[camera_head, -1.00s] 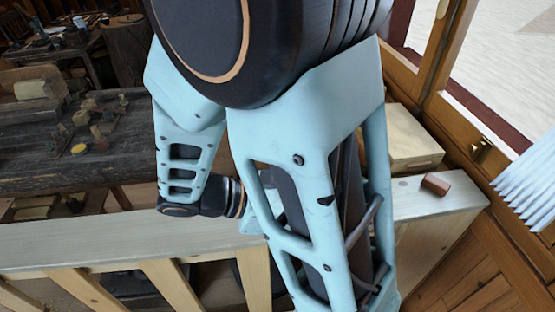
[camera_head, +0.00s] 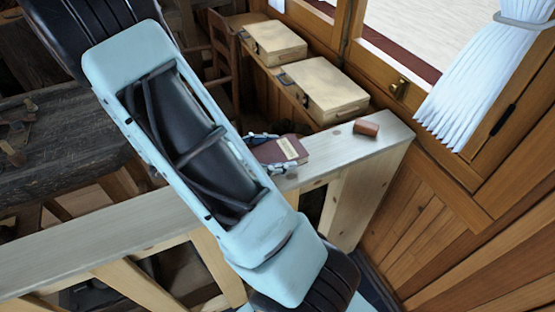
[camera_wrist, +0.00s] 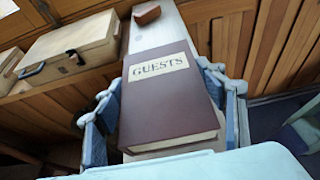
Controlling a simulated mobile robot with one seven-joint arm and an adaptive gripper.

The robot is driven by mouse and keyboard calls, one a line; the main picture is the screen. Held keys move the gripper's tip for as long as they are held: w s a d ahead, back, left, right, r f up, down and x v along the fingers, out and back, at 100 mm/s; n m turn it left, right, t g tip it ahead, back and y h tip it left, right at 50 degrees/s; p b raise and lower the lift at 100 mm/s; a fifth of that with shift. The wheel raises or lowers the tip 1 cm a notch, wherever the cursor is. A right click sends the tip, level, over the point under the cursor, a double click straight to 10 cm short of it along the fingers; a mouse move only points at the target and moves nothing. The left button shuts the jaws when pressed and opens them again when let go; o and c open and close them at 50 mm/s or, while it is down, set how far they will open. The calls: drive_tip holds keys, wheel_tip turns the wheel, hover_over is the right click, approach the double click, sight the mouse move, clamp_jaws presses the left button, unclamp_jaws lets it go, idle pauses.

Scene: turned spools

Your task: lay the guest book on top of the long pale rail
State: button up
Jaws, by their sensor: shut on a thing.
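The guest book (camera_head: 284,150) is dark red-brown with a pale label, which reads GUESTS in the wrist view (camera_wrist: 165,105). My gripper (camera_head: 273,154) is shut on it, with pale blue fingers along both sides in the wrist view (camera_wrist: 163,90). The book is cover up and roughly flat. The long pale rail (camera_head: 90,240) runs across the head view; its far end passes behind and beneath the book in the wrist view (camera_wrist: 158,33). I cannot tell whether the book touches the rail. My arm hides the rail's middle.
A small brown block (camera_head: 366,128) lies on the rail near its right end. Two pale cases (camera_head: 325,90) stand on a ledge by the window. A white curtain (camera_head: 470,85) hangs at the right. A dark workbench (camera_head: 70,140) is at the left.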

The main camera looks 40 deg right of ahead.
sight(277, 160)
drive_tip(key=shift+d+f, duration=0.1)
drive_tip(key=shift+f, duration=1.55)
drive_tip(key=shift+f, duration=0.1)
drive_tip(key=o, duration=1.3)
drive_tip(key=shift+o, duration=0.2)
drive_tip(key=shift+r, duration=0.2)
drive_tip(key=v, duration=1)
drive_tip(key=shift+w+a+b, duration=0.2)
drive_tip(key=shift+a+b, duration=0.15)
drive_tip(key=shift+a, duration=0.1)
drive_tip(key=shift+w+a+r, duration=0.1)
drive_tip(key=shift+a+r, duration=0.15)
drive_tip(key=shift+a, duration=0.3)
